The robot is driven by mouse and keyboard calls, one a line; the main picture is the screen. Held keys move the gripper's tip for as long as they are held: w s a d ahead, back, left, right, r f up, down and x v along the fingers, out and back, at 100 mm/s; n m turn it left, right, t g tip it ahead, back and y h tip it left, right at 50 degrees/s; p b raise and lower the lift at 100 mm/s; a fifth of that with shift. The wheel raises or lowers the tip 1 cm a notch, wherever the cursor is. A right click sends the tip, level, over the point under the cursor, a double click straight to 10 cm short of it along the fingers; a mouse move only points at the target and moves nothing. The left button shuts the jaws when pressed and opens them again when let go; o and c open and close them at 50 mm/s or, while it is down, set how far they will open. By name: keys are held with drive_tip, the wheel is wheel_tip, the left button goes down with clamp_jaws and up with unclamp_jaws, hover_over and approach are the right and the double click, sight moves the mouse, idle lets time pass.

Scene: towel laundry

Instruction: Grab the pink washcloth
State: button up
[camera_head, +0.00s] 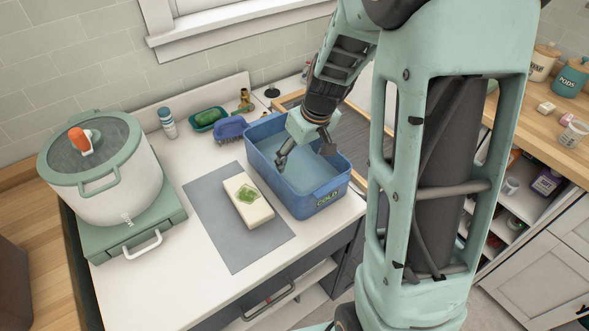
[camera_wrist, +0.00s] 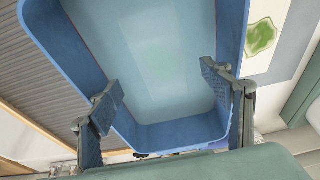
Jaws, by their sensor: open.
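I see no pink washcloth in either view. My gripper (camera_head: 304,154) is open and empty, pointing down into the blue bin (camera_head: 318,207) labelled COLD. Its two fingers also show in the wrist view (camera_wrist: 165,95), spread apart over the bin (camera_wrist: 232,40). The bin holds pale, clear-looking water (camera_wrist: 165,60) with a faint greenish patch, perhaps a reflection. A cream folded cloth (camera_head: 260,211) with a green stain lies on the grey mat (camera_head: 235,245), left of the bin. Part of the bin's inside is hidden by my gripper in the head view.
A large lidded pot (camera_head: 105,190) stands on a green stand at left. A green soap dish (camera_head: 207,119), a purple brush (camera_head: 230,130) and a small bottle (camera_head: 168,122) sit behind the mat. A wooden-framed washboard-like panel (camera_wrist: 45,85) lies beside the bin. The front counter is clear.

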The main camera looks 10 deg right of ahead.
sight(295, 167)
drive_tip(key=shift+p+x, duration=0.35)
drive_tip(key=shift+x, duration=2.25)
drive_tip(key=c, duration=1.4)
